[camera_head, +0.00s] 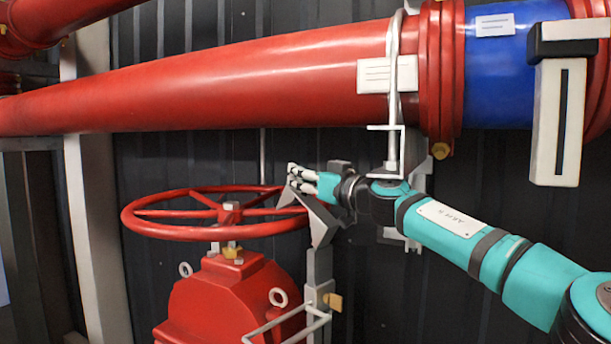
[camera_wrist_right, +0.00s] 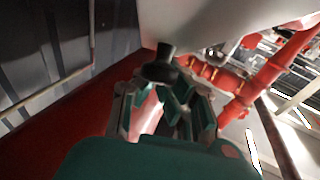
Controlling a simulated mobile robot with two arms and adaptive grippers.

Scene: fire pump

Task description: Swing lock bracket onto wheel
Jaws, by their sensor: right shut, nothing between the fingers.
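The red handwheel (camera_head: 150,228) lies nearly level on top of the red valve body (camera_head: 230,295) in the head view. The grey lock bracket (camera_head: 319,258) stands upright at the wheel's right side, with its bent upper part by the rim. Whether it touches the rim is hard to tell. My right gripper (camera_head: 296,179) is shut and empty, just above the bracket's top and the right rim. It partly hides both. In the right wrist view its fingers (camera_wrist_right: 165,108) show close up, below a pale surface. My left gripper is out of view.
A large red pipe (camera_head: 230,75) runs across above the wheel, with a blue section (camera_head: 500,70) at right. A white hanger rod and clamp (camera_head: 392,140) hang close behind my right wrist. A pale frame (camera_head: 290,325) stands low in front of the valve.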

